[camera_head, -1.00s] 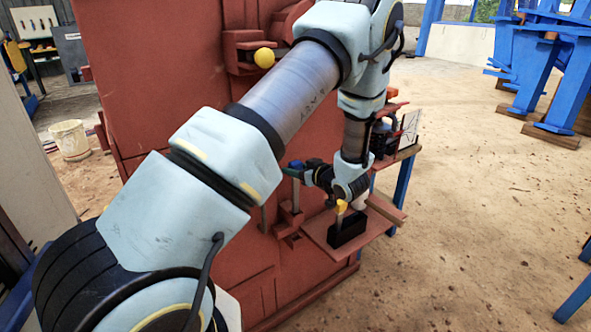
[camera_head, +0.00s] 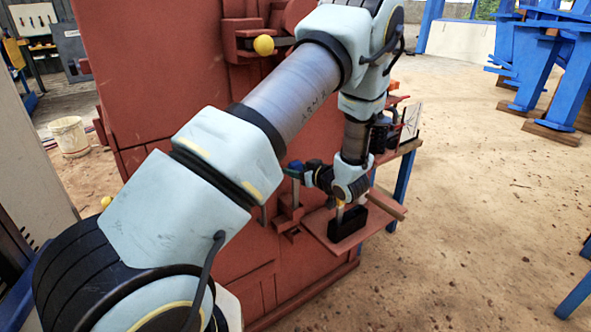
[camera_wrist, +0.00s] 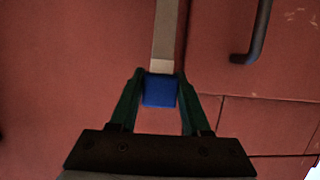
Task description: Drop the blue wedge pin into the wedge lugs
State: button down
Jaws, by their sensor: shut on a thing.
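My gripper (camera_wrist: 160,94) is shut on the blue head of the wedge pin (camera_wrist: 160,91), which sits between the green fingers in the wrist view. The pin's pale metal shaft (camera_wrist: 164,40) runs upward in that view, against red metal. In the head view my gripper (camera_head: 294,169) is beside the red machine, with the grey shaft (camera_head: 296,190) hanging roughly upright below it. The red wedge lugs (camera_head: 288,213) project from the machine at the shaft's lower end. I cannot tell whether the tip is inside them.
A red shelf (camera_head: 327,238) right of the lugs carries a black block (camera_head: 347,222). A yellow ball knob (camera_head: 264,45) sticks out higher on the machine. A dark bent handle (camera_wrist: 256,35) shows in the wrist view. The sandy floor (camera_head: 470,210) at right is open.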

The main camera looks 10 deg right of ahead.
aim_at(297, 200)
jog(key=shift+f+b, duration=0.35)
jog(key=shift+f, duration=0.25)
jog(key=shift+f+b, duration=0.95)
jog(key=shift+f, duration=0.45)
jog(key=shift+f+b, duration=0.5)
jog(key=shift+f, duration=0.2)
jog(key=shift+f+b, duration=0.7)
jog(key=shift+f, duration=0.3)
jog(key=shift+f+b, duration=0.7)
jog(key=shift+f, duration=0.35)
jog(key=shift+f+b, duration=0.5)
jog(key=shift+f, duration=0.25)
jog(key=shift+c, duration=1.4)
grip_release()
